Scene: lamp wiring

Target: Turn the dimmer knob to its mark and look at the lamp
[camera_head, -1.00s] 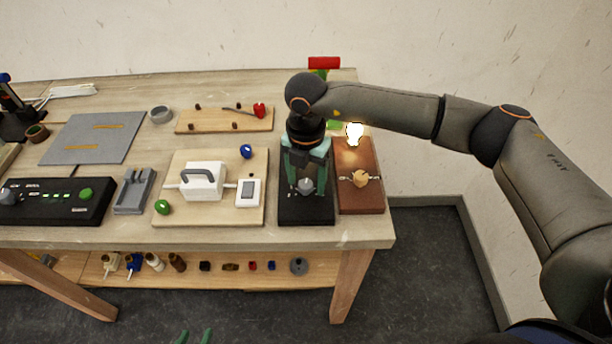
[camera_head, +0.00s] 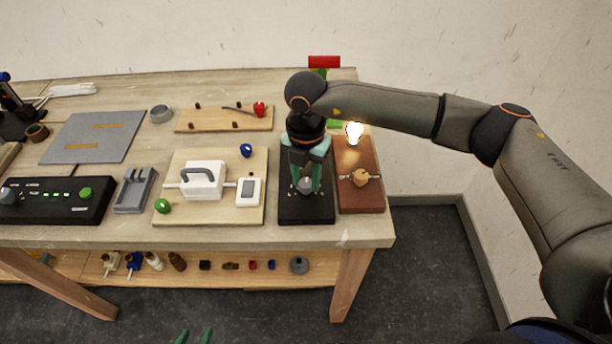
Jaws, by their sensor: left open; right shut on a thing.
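The dimmer knob (camera_head: 306,186) is a small grey knob on a black panel (camera_head: 306,214) near the table's right end. My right gripper (camera_head: 306,183) points down from above and is shut on the knob. Small light marks show around the knob, but I cannot tell which one it points to. The lamp bulb (camera_head: 354,132) glows bright at the back of a brown board (camera_head: 361,199), just right of the panel. My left gripper (camera_head: 195,337) shows only as two green fingertips at the bottom edge, apart and empty, in front of the table.
Left of the panel is a light wooden board (camera_head: 220,216) with a white handled block (camera_head: 204,180) and a white switch (camera_head: 248,191). A black control box (camera_head: 60,212) and a grey mat (camera_head: 75,150) lie further left. A lower shelf (camera_head: 210,281) holds several small parts.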

